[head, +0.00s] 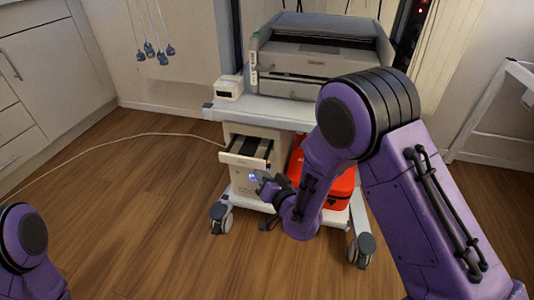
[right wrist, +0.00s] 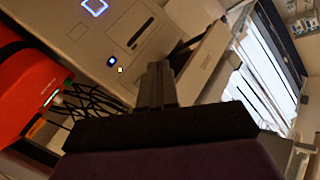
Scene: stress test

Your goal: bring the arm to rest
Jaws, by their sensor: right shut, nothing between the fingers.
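My right arm reaches in from the right in the head view, and its gripper (head: 264,180) is in front of the white cabinet of a wheeled cart, just below an open drawer (head: 248,152). In the right wrist view the gripper (right wrist: 156,72) is shut with nothing between its fingers. The drawer (right wrist: 203,62) shows close beside the fingertips there; I cannot tell whether they touch it. Of my left arm only a purple part shows at the lower left of the head view; its gripper is out of view.
A printer-like machine (head: 320,55) stands on the cart top (head: 270,110), with a small white box (head: 229,87) beside it. A red case (head: 335,188) sits low on the cart, close to my right forearm. A white cable (head: 120,140) crosses the wooden floor, which is clear at left.

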